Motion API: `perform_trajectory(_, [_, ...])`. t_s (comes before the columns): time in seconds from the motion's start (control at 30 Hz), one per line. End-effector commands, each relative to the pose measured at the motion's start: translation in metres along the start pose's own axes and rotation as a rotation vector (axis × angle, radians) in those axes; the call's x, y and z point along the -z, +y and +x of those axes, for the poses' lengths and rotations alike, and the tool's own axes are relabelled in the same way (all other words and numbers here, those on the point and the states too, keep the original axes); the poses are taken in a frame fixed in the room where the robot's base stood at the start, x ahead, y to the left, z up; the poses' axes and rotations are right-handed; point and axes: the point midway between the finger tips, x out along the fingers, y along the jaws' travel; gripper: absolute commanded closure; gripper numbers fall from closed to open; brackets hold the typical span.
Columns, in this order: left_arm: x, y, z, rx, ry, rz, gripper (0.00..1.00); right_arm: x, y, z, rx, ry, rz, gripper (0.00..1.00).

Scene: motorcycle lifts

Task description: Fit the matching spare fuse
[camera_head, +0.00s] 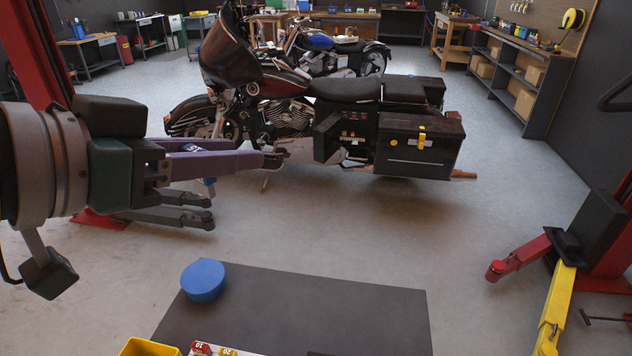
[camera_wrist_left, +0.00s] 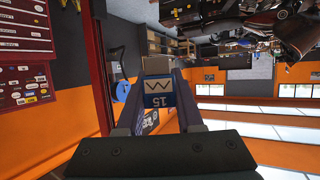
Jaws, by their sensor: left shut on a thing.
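My left gripper (camera_head: 264,160) reaches in from the left, its purple fingers pointing right in front of the near motorcycle (camera_head: 287,110). In the left wrist view, the gripper (camera_wrist_left: 160,108) is shut on a blue fuse (camera_wrist_left: 158,100) marked 15, with a pale end facing away. In the head view the fuse is too small to make out clearly. An open dark compartment (camera_head: 352,140) with small coloured parts shows on the motorcycle's side, right of and apart from the fingertips. Spare fuses marked 10 (camera_head: 203,347) and 20 (camera_head: 228,352) lie at the bottom edge. My right gripper is not in view.
A dark mat or tabletop (camera_head: 330,305) is in front, with a blue round object (camera_head: 203,280) and a yellow bin (camera_head: 150,347). Red lift parts stand left and right, with a yellow arm (camera_head: 555,305) at right.

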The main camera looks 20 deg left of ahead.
Motion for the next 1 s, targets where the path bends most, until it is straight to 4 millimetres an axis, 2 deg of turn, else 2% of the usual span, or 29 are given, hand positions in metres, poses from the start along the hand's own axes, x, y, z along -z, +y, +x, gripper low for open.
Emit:
perform_trajectory(0.03, [-0.034,-0.001,0.016,0.033,0.003,-0.018,1.0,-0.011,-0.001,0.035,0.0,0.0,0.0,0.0])
perform_trajectory(0.1, [-0.056,-0.003,0.027,0.084,0.004,-0.039,1.0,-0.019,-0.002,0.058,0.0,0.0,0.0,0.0])
perform_trajectory(0.3, [-0.115,-0.008,0.055,0.225,0.005,-0.098,1.0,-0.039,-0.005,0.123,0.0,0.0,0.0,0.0])
perform_trajectory(0.5, [-0.154,-0.012,0.072,0.34,0.004,-0.143,1.0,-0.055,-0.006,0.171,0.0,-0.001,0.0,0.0])
perform_trajectory(0.7, [-0.168,-0.014,0.077,0.401,0.003,-0.165,1.0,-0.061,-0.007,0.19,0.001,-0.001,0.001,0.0])
perform_trajectory(1.0, [-0.167,-0.015,0.077,0.413,0.001,-0.167,1.0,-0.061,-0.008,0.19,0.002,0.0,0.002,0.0])
